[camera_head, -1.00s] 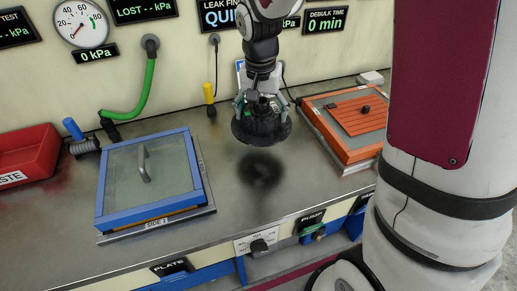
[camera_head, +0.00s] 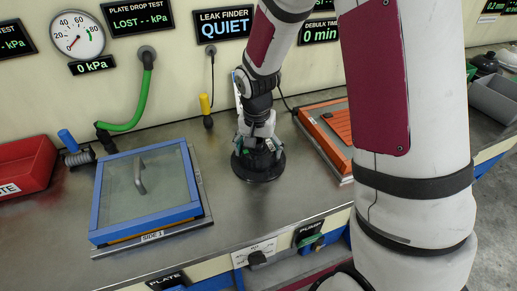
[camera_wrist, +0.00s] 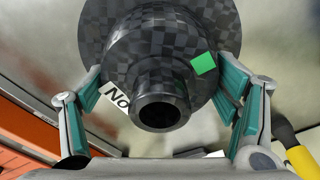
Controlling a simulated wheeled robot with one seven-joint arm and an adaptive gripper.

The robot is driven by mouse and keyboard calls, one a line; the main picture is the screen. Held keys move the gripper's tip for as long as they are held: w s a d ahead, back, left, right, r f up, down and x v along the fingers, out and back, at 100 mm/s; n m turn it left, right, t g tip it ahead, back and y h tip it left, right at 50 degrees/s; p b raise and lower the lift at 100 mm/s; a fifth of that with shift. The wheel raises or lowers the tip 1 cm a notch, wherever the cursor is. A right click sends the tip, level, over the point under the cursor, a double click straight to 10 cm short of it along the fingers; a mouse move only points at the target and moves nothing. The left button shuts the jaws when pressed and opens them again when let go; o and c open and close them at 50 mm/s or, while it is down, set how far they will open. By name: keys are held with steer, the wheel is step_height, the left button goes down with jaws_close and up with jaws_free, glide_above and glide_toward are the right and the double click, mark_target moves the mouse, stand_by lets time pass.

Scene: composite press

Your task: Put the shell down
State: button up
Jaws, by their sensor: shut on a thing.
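The shell (camera_head: 259,170) is a dark, carbon-weave, round piece with a wide flange at the bottom. It is upright at the bench surface, right of the blue-framed plate. No gap shows beneath it, though its exact contact is hard to see. My gripper (camera_head: 258,144) is above it, shut on its narrower upper body. In the wrist view, the shell (camera_wrist: 165,55) shows its open neck toward the camera, a green square and a partly hidden white label. The teal finger pads of my gripper (camera_wrist: 163,88) hold it from both sides.
A blue-framed glass plate (camera_head: 145,187) with a handle lies left on the bench (camera_head: 225,215). A red bin (camera_head: 25,165) is at far left. Bench in front is clear.

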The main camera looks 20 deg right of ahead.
steer(key=shift+f, duration=0.1)
steer(key=o, duration=1.5)
steer(key=shift+c, duration=0.2)
steer(key=r, duration=0.8)
steer(key=s+r, duration=0.1)
steer(key=r, duration=0.3)
steer(key=shift+s+a, duration=0.1)
steer(key=shift+a, duration=0.25)
step_height(320, 180, up, 4)
steer(key=n, duration=0.1)
glide_above(263, 158)
steer(key=s+r+n+t, duration=0.1)
steer(key=s+r+n, duration=0.1)
steer(key=s+r, duration=0.5)
steer(key=s+n+t, duration=0.1)
steer(key=s+n, duration=0.2)
steer(key=s, duration=1.1)
steer(key=shift+s+d+r+n+t+y, duration=0.2)
steer(key=shift+s+r+n+t+y, duration=0.1)
steer(key=shift+n+t+y, duration=0.1)
